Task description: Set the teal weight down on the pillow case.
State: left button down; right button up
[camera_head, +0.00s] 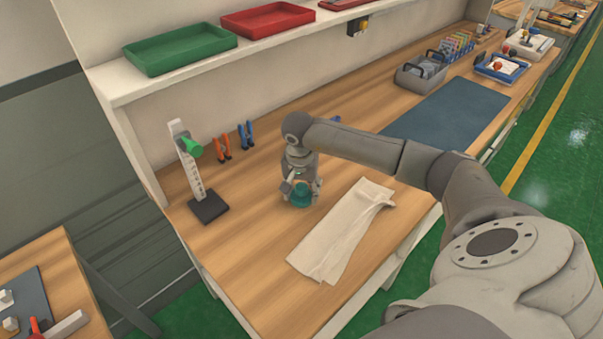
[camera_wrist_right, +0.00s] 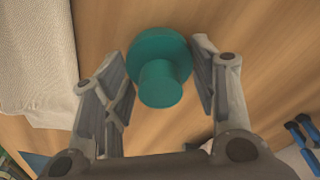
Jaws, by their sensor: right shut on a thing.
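The teal weight (camera_head: 300,197) is a round disc with a knob, left of the pillow case over the wooden bench. My right gripper (camera_head: 301,187) points down and is shut on it. In the right wrist view the teal weight (camera_wrist_right: 158,72) sits between the two fingers of my right gripper (camera_wrist_right: 160,55). I cannot tell whether its base touches the bench. The white pillow case (camera_head: 338,235) lies flat on the bench near the front edge, with a fold at its far end. Part of the pillow case (camera_wrist_right: 35,60) shows at the left of the wrist view. My left gripper is out of view.
A height stand (camera_head: 190,165) with a green clamp and orange and blue pliers (camera_head: 245,136) stand behind on the left. A blue mat (camera_head: 446,115) and grey bin (camera_head: 420,76) lie farther right. A shelf with green (camera_head: 180,48) and red trays (camera_head: 267,19) runs above.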

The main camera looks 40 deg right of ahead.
jog(key=shift+f, duration=0.15)
jog(key=shift+f+b, duration=0.2)
jog(key=shift+b, duration=0.15)
jog(key=o, duration=1.5)
jog(key=shift+r, duration=0.1)
